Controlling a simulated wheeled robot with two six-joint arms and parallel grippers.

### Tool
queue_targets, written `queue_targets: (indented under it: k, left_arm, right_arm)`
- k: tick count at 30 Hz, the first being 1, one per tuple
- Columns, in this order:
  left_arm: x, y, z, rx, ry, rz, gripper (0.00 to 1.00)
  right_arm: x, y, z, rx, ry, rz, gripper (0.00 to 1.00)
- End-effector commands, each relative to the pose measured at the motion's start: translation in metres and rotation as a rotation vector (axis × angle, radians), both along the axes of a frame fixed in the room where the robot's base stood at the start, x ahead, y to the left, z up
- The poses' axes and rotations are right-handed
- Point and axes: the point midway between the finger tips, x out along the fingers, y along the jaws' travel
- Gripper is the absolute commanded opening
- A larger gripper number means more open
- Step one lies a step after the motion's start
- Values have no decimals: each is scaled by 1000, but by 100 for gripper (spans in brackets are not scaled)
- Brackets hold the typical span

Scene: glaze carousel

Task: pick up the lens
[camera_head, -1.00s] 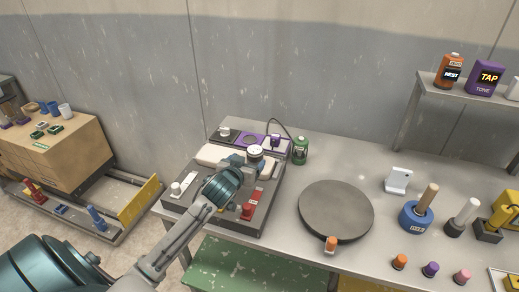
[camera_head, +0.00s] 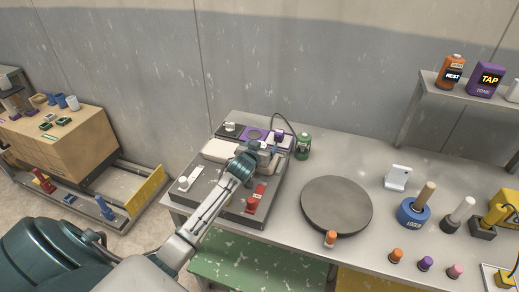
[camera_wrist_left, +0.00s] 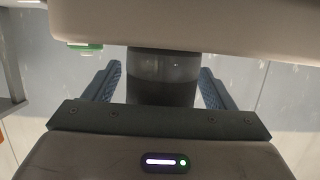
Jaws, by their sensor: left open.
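A dark grey cylinder (camera_wrist_left: 162,78), which I take to be the lens, stands between the two blue ridged fingers of my left gripper (camera_wrist_left: 158,72) in the left wrist view. The fingers are open, one on each side, with a small gap showing at each side. A broad pale shape hides the cylinder's upper end there. In the head view my left gripper (camera_head: 262,158) is over the back right of the dark console (camera_head: 225,201) and mostly hides the lens. My right gripper is not in view.
The console holds a red block (camera_head: 256,197), a white knob (camera_head: 183,183) and a pale pad (camera_head: 219,151). A green canister (camera_head: 303,146) with a dark cable stands close behind the gripper's right. A grey turntable (camera_head: 337,204) is to the right. Bare table lies between.

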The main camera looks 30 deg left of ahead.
Motion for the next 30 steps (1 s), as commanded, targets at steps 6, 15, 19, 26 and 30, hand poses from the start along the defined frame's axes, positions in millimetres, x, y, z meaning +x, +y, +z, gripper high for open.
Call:
queue_targets:
  k: [6, 15, 19, 26, 30]
  left_arm:
    - [1, 0, -1, 1, -1, 0, 78]
    - [1, 0, -1, 1, -1, 0, 27]
    - [1, 0, 0, 1, -1, 0, 23]
    - [2, 1, 3, 1, -2, 0, 23]
    - [2, 1, 14, 2, -6, 0, 23]
  right_arm:
    - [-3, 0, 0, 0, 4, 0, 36]
    - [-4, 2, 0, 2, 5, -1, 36]
    - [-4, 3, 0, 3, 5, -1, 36]
    - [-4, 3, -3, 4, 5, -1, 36]
    - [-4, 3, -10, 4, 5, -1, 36]
